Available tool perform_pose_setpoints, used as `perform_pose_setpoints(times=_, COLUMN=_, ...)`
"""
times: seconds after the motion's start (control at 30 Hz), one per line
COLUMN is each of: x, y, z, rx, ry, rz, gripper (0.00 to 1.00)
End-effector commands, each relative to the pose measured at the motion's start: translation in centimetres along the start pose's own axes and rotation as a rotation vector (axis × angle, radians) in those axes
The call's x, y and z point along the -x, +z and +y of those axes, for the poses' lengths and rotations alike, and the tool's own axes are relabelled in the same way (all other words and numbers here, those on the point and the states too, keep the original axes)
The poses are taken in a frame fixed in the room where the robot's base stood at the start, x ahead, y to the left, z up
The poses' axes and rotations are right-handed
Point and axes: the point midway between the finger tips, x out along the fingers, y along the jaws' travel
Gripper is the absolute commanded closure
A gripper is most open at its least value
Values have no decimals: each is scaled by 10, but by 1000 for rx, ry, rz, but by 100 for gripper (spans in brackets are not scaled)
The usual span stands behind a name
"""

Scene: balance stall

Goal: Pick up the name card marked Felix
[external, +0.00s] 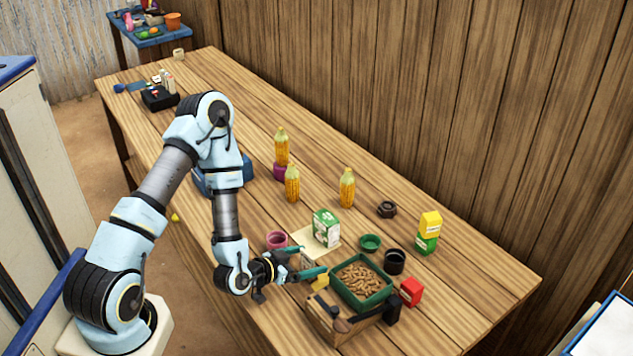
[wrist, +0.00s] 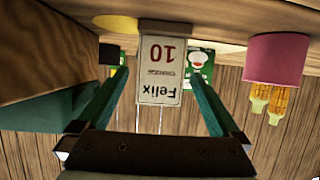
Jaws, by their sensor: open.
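The name card marked Felix (wrist: 160,68) shows upside down in the wrist view, a pale card with "Felix" and a red 10. It stands between the two fingers of my gripper (wrist: 158,78), with a visible gap on each side. My gripper (external: 313,261) is open, low over the near part of the table in the external view. In that view the card is mostly hidden at the fingers and its writing cannot be read.
A green and white box (external: 326,228) stands behind the card. A pink cup (external: 277,240) is on one side.

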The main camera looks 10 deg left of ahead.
Motion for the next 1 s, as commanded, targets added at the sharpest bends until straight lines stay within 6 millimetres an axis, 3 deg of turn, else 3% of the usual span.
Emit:
perform_pose_setpoints(times=0.23, x=-27, y=-4, z=0, rx=2, ry=-2, rz=-2, gripper=0)
perform_pose_setpoints(times=0.53, x=-32, y=-2, z=0, rx=1, ry=-1, rz=-2, gripper=0)
perform_pose_setpoints(times=1.0, x=-32, y=-2, z=0, rx=1, ry=-1, rz=-2, gripper=52)
